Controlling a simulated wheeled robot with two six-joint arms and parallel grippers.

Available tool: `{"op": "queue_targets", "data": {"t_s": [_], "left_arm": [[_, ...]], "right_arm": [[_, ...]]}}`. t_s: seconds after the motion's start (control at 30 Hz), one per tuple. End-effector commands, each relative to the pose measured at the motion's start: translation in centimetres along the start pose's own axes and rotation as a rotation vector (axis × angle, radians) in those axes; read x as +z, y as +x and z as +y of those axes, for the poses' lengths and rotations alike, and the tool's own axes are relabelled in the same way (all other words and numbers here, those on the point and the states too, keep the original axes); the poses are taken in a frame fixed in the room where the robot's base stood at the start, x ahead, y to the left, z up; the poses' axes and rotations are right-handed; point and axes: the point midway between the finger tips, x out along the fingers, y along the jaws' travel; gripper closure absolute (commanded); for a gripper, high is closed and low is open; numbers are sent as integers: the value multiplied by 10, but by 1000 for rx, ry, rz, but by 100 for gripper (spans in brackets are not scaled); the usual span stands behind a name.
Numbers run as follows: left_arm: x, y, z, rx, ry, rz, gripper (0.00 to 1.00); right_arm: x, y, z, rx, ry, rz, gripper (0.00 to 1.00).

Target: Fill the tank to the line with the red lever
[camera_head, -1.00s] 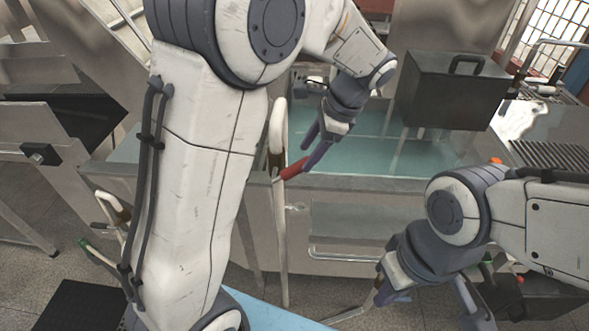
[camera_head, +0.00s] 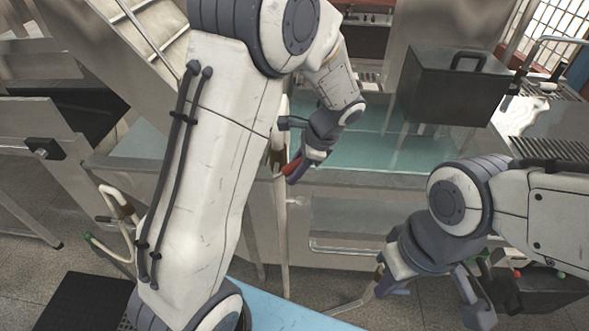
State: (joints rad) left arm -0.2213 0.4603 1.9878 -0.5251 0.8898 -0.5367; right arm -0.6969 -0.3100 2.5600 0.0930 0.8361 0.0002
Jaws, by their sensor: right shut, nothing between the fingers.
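The red lever (camera_head: 290,169) is a short red grip on a pale pipe at the front edge of the steel machine. My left gripper (camera_head: 298,173) is right at it, its purple fingers overlapping the red grip. Whether they are closed on it is hard to see. My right gripper (camera_head: 390,291) is low at the right, shut and empty, apart from the lever. A wide tank-like basin (camera_head: 385,153) with a teal surface lies behind the lever. No fill line can be made out, and my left arm hides part of the machine.
A dark box (camera_head: 455,90) with a handle stands over the basin at the back right. Bent pale pipes with a green end (camera_head: 88,238) stick out at the lower left. A blue surface (camera_head: 285,307) lies at the bottom. A steel ledge (camera_head: 350,182) runs along the basin's front.

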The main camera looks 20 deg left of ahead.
Motion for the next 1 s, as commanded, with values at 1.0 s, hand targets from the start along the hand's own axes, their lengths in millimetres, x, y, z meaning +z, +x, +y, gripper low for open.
{"op": "queue_targets", "data": {"t_s": [1.0], "left_arm": [[0, -1, 1, 1, 0, 0, 100]], "right_arm": [[0, 0, 0, 0, 0, 0, 100]]}}
